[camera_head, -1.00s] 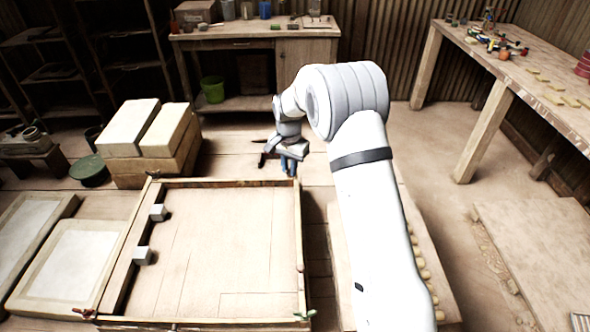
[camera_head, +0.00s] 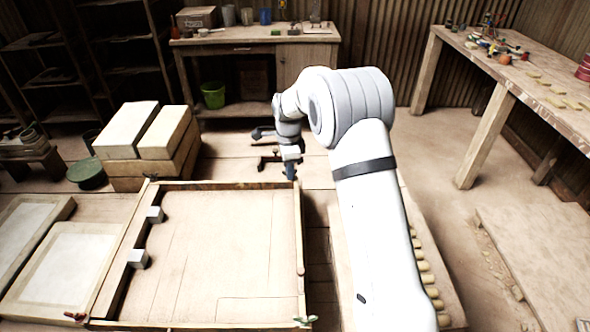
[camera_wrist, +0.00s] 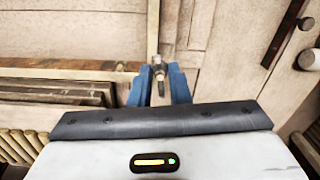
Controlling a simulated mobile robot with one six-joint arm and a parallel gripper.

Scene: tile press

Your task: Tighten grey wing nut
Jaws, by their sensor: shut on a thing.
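The grey wing nut (camera_wrist: 159,71) shows in the wrist view on a threaded stud at the frame's edge. The two blue fingers of my gripper (camera_wrist: 160,88) are on either side of it and shut on it. In the head view my gripper (camera_head: 290,172) is at the far right corner of the wooden press frame (camera_head: 299,235); the grey nut is hidden there. A green wing nut (camera_head: 305,320) is at the near right corner, a red one (camera_head: 75,316) at the near left, and a dark one (camera_head: 148,178) at the far left.
Two white blocks (camera_head: 138,258) sit along the frame's left side. Pale slabs on wooden boxes (camera_head: 150,150) stand behind it at left. A workbench (camera_head: 255,40) is at the back, and a long table (camera_head: 500,70) at right. Open floor lies between them.

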